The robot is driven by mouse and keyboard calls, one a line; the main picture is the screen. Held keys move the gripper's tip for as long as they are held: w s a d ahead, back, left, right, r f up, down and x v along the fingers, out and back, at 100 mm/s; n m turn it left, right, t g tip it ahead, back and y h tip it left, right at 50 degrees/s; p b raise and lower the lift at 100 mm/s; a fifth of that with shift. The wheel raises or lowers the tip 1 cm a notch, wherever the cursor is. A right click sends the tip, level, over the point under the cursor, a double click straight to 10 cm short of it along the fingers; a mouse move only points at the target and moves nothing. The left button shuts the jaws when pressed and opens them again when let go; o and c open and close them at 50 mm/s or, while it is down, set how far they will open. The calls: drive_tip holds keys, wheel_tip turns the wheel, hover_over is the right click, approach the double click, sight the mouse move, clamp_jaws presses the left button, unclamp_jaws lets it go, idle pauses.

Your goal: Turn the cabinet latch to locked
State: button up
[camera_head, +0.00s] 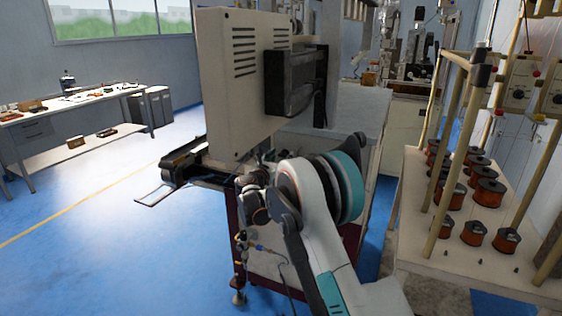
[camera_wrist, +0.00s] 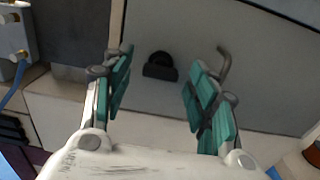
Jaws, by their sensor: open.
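In the wrist view, a small dark latch-like knob (camera_wrist: 160,66) with a rounded top sits on a plain grey cabinet panel (camera_wrist: 270,75). My gripper (camera_wrist: 162,58) is open, with its teal-padded fingers apart on the left and right of the knob in the picture. Nothing is between the pads that I can see gripped, and I cannot tell the depth gap to the knob. In the head view my arm reaches toward the machine and hides the gripper and the knob.
A bent grey handle (camera_wrist: 224,62) stands by the right finger. In the head view, a pale machine housing (camera_head: 233,80) rises beyond my arm. A table with copper spools (camera_head: 488,192) and posts stands on the right. A workbench (camera_head: 70,105) is far left; blue floor there is clear.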

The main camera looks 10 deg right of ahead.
drive_tip(key=shift+w+d, duration=0.25)
drive_tip(key=shift+w, duration=0.1)
drive_tip(key=shift+c, duration=0.3)
drive_tip(key=c, duration=1)
